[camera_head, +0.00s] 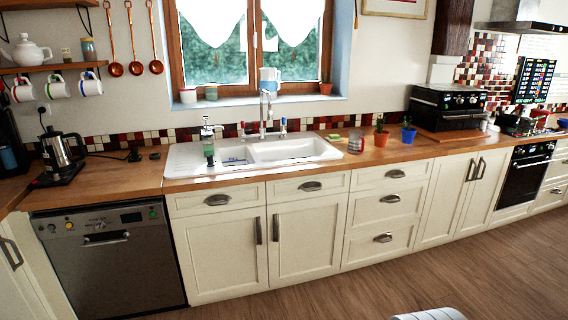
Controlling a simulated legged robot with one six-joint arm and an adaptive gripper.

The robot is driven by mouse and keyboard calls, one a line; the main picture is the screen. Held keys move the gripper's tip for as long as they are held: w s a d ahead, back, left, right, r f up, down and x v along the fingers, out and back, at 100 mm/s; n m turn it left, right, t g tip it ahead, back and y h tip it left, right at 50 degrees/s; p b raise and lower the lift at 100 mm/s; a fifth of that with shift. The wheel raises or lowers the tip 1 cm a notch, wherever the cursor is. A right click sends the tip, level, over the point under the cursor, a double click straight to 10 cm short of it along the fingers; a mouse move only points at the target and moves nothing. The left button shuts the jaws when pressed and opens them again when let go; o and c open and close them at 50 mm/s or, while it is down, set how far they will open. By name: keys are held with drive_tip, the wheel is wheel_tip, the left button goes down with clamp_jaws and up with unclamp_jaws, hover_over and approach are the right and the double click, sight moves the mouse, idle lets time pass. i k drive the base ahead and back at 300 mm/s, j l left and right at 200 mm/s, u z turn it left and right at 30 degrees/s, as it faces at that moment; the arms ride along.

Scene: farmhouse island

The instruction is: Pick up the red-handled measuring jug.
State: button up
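Several mugs hang under the shelf at the left; the leftmost mug (22,91) has reddish marks, too small to read. Red cookware (512,124) sits by the hob at the far right, its shape unclear.
A wooden counter (385,155) runs along the wall with a white sink (290,151), a kettle (60,150), potted plants (381,137) and a black oven (447,107). A dishwasher (105,255) is below. The wooden floor (490,270) is clear; a pale ribbed object (432,314) shows at the bottom edge.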

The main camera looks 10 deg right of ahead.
sight(356, 140)
drive_tip(key=i+l+z, duration=0.15)
drive_tip(key=i+z, duration=0.25)
drive_tip(key=i, duration=0.15)
drive_tip(key=i+z, duration=0.4)
drive_tip(key=i+j+z, duration=0.2)
drive_tip(key=i+z, duration=0.25)
drive_tip(key=i, duration=0.15)
drive_tip(key=i+l, duration=0.1)
drive_tip(key=i, duration=1.1)
drive_tip(key=i+u, duration=0.7)
drive_tip(key=i+l+u, duration=0.15)
drive_tip(key=i+u, duration=0.2)
drive_tip(key=k, duration=0.05)
